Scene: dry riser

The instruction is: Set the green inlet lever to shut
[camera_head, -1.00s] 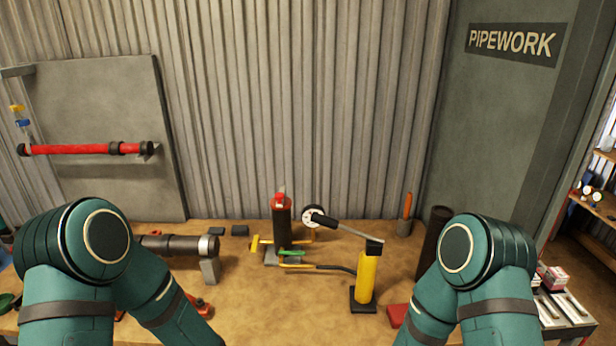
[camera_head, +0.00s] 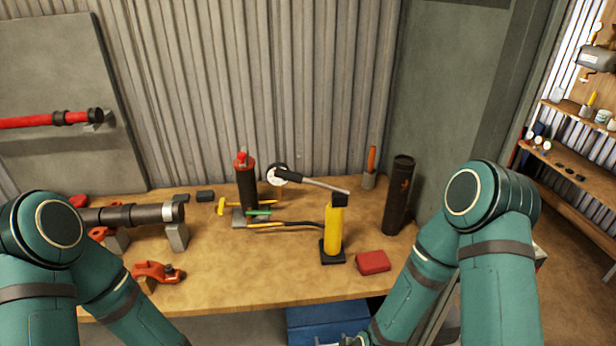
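A small green lever (camera_head: 258,212), the inlet lever by its colour, sits low on a small grey fitting (camera_head: 241,222) at the foot of a dark cylinder with a red top (camera_head: 246,188). A yellow lever (camera_head: 229,206) lies just left of the green one. A yellow rod with a black hose (camera_head: 290,223) runs to the right from the fitting toward a yellow hand pump (camera_head: 333,228). Both my arms hang down at the sides, well apart from the lever.
A pipe on grey supports (camera_head: 130,215) and an orange clamp (camera_head: 155,273) are on the left of the bench (camera_head: 240,285). A red block (camera_head: 372,262) and a dark tube (camera_head: 398,197) stand on the right. A blue crate (camera_head: 318,323) is below. The front middle of the bench is clear.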

